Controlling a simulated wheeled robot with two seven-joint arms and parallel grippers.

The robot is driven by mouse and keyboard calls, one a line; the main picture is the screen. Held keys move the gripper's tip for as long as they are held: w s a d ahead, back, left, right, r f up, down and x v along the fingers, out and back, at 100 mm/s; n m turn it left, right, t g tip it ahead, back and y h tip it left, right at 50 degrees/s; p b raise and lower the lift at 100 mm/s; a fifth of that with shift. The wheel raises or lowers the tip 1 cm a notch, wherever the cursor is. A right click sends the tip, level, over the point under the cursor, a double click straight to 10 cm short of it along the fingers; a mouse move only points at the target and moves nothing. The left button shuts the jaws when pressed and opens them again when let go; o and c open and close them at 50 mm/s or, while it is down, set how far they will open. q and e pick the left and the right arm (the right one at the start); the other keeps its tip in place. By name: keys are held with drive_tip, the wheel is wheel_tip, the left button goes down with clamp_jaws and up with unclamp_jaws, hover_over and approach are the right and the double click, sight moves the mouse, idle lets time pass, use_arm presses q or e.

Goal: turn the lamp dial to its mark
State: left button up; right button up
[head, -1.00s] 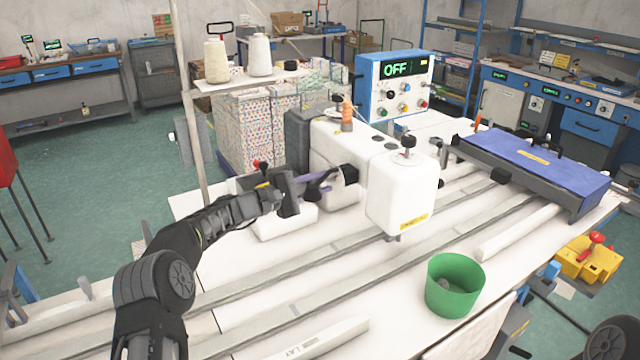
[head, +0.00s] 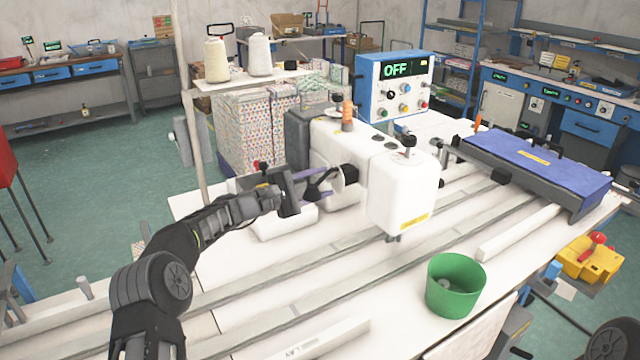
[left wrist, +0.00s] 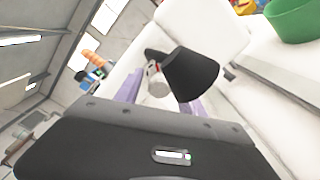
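The white sewing machine (head: 400,190) stands on the table with a black, cone-shaped lamp part (head: 350,174) on its left side. In the left wrist view, this black part (left wrist: 192,75) sits beside a small pale round knob (left wrist: 158,84), which looks like the lamp dial. My left gripper (head: 322,184) is open, its purple-lined fingers pointing at this part from the left. In the left wrist view the knob shows between the fingertips, with gaps at its sides; contact cannot be told. The dial's mark is not readable. My right gripper is out of view.
A blue control box (head: 393,87) reading OFF stands behind the machine. A green bin (head: 455,287) is at the front right of the table. A purple-topped unit (head: 535,165) lies to the right. A shelf with thread cones (head: 260,55) stands behind my left arm.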

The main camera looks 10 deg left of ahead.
use_arm(q)
drive_tip(key=shift+s+a+b, duration=0.3)
drive_tip(key=shift+s+a, duration=0.05)
drive_tip(key=shift+a, duration=0.05)
drive_tip(key=b+v, duration=0.2)
drive_tip(key=v, duration=0.4)
drive_tip(key=shift+s+a, duration=0.25)
drive_tip(key=shift+s, duration=0.1)
drive_tip(key=shift+w+a, duration=0.15)
